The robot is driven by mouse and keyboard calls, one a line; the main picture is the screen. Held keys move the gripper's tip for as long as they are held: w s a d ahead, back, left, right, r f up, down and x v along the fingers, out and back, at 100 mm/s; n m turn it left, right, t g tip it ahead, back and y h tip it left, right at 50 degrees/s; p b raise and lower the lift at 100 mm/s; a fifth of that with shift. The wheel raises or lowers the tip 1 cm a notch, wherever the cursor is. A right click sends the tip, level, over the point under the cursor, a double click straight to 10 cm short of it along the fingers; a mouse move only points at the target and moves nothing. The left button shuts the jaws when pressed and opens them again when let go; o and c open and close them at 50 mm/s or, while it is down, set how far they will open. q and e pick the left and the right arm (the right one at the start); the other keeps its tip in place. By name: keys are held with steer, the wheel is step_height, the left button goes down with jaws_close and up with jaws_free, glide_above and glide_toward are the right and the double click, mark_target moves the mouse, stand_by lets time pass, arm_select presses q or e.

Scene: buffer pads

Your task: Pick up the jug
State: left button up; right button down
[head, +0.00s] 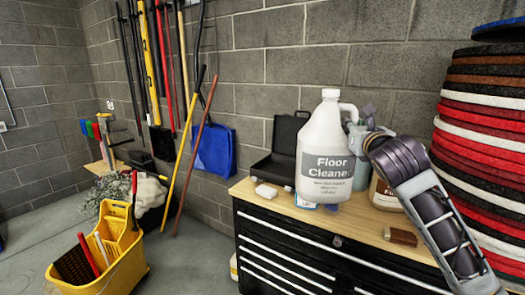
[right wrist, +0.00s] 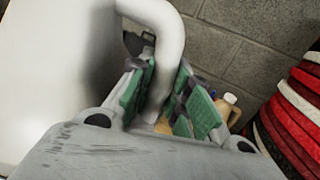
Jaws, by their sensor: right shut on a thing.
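The jug (head: 325,150) is a large white bottle with a grey "Floor Cleaner" label and a looped handle on its right side. It stands upright at the wooden top of the tool cabinet; I cannot tell whether its base touches the wood. My right gripper (head: 357,128) is at the handle. In the right wrist view, the green finger pads of the gripper (right wrist: 163,92) are on both sides of the jug's white handle (right wrist: 170,45), shut on it. The jug's body fills the left of that view. My left gripper is not in view.
The cabinet top (head: 372,225) also holds a brown-labelled bottle (head: 383,194), a brown block (head: 401,237), a white block (head: 266,191) and an open black case (head: 287,135). A stack of red, black and white pads (head: 480,150) rises at right. A yellow mop bucket (head: 108,262) stands left.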

steer(key=s+a+f, duration=0.1)
steer(key=s+f, duration=0.2)
steer(key=f, duration=1.1)
steer(key=s+a+f, duration=0.1)
steer(key=s+f, duration=0.3)
steer(key=f, duration=1.1)
steer(key=s+a+f+y, duration=0.1)
steer(key=s+f, duration=0.3)
steer(key=f, duration=1)
steer(key=shift+f+n, duration=0.3)
steer(key=shift+f, duration=0.1)
steer(key=shift+a+r, duration=0.1)
steer(key=shift+a, duration=0.05)
steer(key=s+a+r+n+g+y, duration=0.2)
steer(key=a+r+n+y, duration=0.2)
steer(key=a+r, duration=0.3)
steer(key=s+a+r+n+g+y, duration=0.2)
steer(key=s+a+r+n+y, duration=0.1)
steer(key=a+r+y, duration=0.4)
steer(key=shift+s+a+r+n+y, duration=0.3)
steer(key=shift+s+a+r+n, duration=0.15)
steer(key=shift+r, duration=0.3)
stand_by(0.8)
